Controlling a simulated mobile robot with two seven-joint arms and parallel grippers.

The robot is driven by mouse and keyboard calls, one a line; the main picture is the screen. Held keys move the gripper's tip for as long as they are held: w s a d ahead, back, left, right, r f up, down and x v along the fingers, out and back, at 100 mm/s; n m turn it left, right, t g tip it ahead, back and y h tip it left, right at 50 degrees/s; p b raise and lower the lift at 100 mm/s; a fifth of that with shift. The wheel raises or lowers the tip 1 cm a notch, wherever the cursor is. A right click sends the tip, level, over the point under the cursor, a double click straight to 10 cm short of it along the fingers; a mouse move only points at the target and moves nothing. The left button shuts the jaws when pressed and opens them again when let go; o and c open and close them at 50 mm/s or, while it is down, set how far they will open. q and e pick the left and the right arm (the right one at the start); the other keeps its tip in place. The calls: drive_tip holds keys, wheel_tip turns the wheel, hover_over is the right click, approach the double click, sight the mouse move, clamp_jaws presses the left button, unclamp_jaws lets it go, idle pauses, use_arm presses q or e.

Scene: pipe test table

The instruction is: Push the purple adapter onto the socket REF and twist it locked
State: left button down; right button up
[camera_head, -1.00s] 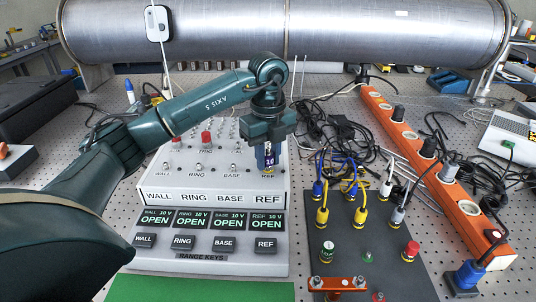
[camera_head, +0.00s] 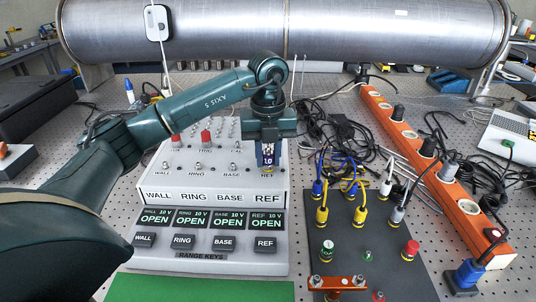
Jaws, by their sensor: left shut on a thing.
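My left gripper (camera_head: 267,150) points down over the right end of the white panel box and is shut on the purple adapter (camera_head: 268,159). The adapter is small, with a light "10" marking, and is upright between the fingers. It is right at the socket REF (camera_head: 267,170), above the REF label; the socket itself is mostly hidden, and I cannot tell whether the adapter is seated or turned. The sockets WALL, RING and BASE (camera_head: 232,168) stand bare in the same row. The REF display (camera_head: 265,219) reads 10 V OPEN. My right gripper is not in view.
Displays and keys (camera_head: 224,242) fill the box front. A dark board (camera_head: 340,250) with yellow and blue plugs stands to the right, beside an orange power strip (camera_head: 440,175). Black cables lie behind. A large metal pipe (camera_head: 280,35) spans the back. A green mat (camera_head: 200,290) lies in front.

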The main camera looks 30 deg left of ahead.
use_arm(q)
drive_tip(key=shift+f, duration=0.1)
drive_tip(key=m, duration=0.5)
drive_tip(key=shift+m, duration=0.5)
drive_tip(key=c, duration=1.6)
unclamp_jaws()
drive_tip(key=shift+m, duration=0.5)
drive_tip(key=o, duration=0.5)
